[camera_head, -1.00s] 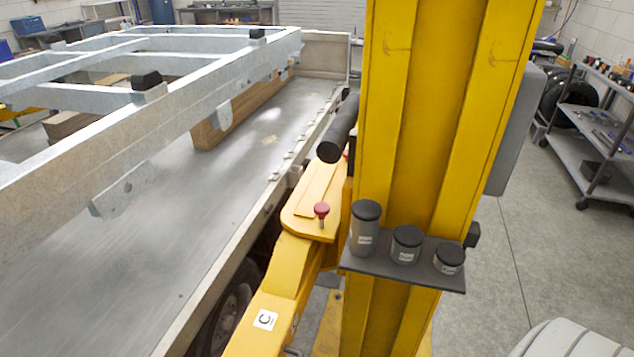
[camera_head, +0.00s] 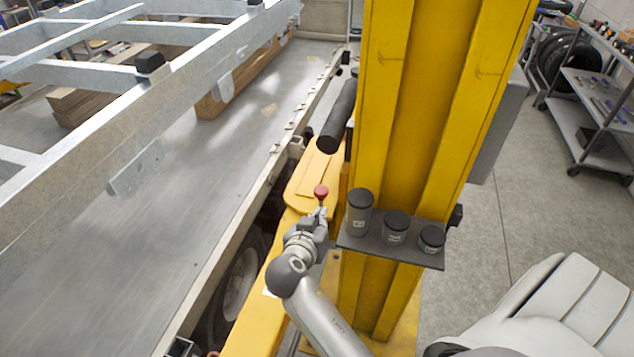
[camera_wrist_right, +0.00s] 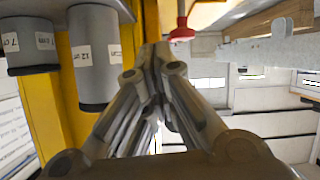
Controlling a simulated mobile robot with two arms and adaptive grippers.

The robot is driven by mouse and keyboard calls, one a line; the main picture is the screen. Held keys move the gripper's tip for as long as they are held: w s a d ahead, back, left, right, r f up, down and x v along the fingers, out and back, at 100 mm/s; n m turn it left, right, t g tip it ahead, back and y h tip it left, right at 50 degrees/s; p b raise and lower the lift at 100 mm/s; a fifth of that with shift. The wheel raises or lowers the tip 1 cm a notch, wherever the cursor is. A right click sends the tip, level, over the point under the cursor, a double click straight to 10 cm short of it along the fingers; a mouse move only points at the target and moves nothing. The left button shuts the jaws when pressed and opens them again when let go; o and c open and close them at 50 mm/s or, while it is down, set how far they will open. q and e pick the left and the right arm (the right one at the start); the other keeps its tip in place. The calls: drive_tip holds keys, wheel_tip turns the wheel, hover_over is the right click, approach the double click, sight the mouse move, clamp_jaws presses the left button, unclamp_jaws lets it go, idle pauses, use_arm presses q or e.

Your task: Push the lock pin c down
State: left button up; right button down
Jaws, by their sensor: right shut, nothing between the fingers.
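The lock pin c, with a red knob (camera_head: 321,191) on a thin metal stem, stands upright on the yellow lift arm (camera_head: 302,197), beside the yellow column. My right gripper (camera_head: 320,212) is shut and empty, close beside the pin just below the knob in the head view; it hides part of the stem. In the right wrist view, which looks upside down, the shut fingertips (camera_wrist_right: 156,48) are left of the red knob (camera_wrist_right: 181,33). I cannot tell whether they touch the pin. The C label is mostly hidden by my arm. My left gripper is not in view.
The yellow column (camera_head: 425,130) rises just right of the pin. A dark shelf (camera_head: 385,252) on it holds three grey cylinders with black caps. A black round bar (camera_head: 338,118) sticks out above the pin. The trailer bed (camera_head: 190,210) lies left.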

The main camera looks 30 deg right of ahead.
drive_tip(key=w+a+r+m+t+h, duration=0.1)
drive_tip(key=w+r+h, duration=0.1)
drive_tip(key=w+r, duration=0.2)
drive_tip(key=shift+w+r+t, duration=0.3)
drive_tip(key=shift+r, duration=0.1)
hover_over(317, 187)
drive_tip(key=s+a, duration=0.2)
drive_tip(key=s, duration=0.1)
wheel_tip(317, 187, down, 2)
drive_tip(key=shift+w+d+f+b, duration=0.15)
drive_tip(key=shift+f+b, duration=0.5)
drive_tip(key=shift+f, duration=1.45)
